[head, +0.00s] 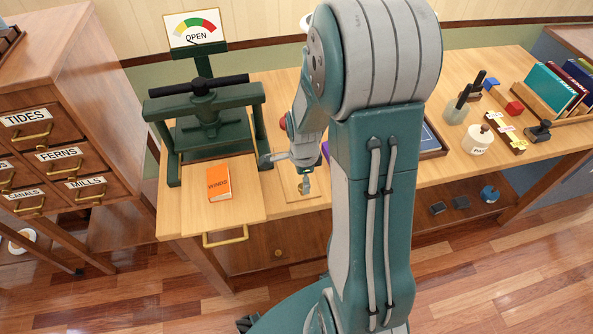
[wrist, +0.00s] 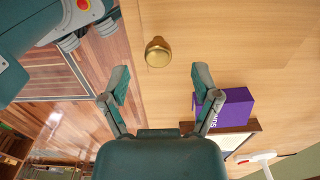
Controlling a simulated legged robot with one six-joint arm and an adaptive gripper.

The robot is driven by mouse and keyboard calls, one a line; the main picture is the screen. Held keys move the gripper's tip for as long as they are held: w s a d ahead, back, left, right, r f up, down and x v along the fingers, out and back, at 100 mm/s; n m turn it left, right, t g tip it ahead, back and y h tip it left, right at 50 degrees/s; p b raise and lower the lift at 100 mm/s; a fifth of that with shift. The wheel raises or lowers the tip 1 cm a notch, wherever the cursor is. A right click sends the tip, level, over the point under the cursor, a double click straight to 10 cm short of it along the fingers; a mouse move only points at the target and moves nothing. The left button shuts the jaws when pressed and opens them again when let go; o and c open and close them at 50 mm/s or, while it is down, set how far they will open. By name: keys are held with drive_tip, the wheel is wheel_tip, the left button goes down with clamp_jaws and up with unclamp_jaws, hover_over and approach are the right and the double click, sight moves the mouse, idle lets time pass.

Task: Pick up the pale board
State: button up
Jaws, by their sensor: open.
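The pale board (head: 290,187) lies on the worktable, just right of the press, and is partly hidden by my gripper and arm. A brass knob (wrist: 158,52) stands up from pale wood in the wrist view; the board's outline is hard to tell from the tabletop there. My gripper (wrist: 160,78) is open and empty, its two fingers spread on either side of the knob's line, with the knob beyond the tips. In the head view my gripper (head: 288,170) hangs over the board, apart from it as far as I can tell.
A purple book (wrist: 230,108) lies close by my right finger in the wrist view. The green press (head: 205,115) with an orange book (head: 219,183) on its pulled-out bed stands left. A jar (head: 477,140) and several small items are at right.

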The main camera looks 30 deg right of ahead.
wheel_tip(320, 180, down, 4)
drive_tip(key=shift+r, duration=0.2)
drive_tip(key=shift+s, duration=0.1)
clamp_jaws()
drive_tip(key=shift+r, duration=0.15)
